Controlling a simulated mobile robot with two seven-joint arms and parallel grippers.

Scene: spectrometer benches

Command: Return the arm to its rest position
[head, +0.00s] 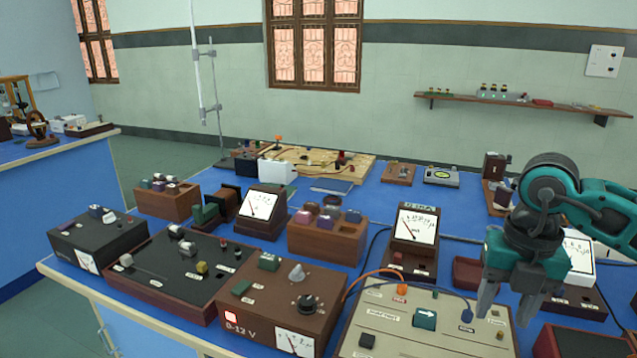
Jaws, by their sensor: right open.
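My right gripper (507,308) hangs at the right of the head view, with its arm coming in from the right edge. Its grey fingers point down and stand apart, with nothing between them. It is over the right end of the beige panel (400,325) and hides part of the bench and part of a meter (580,257) behind it. I cannot tell how far above the panel the fingertips are. My left gripper is not in view.
The blue bench (350,210) is crowded with meters, wooden boxes and a 0-12 V supply (270,305). A tall stand (215,110) rises at the back left. An orange wire (375,275) loops above the panel. Air above the bench middle is clear.

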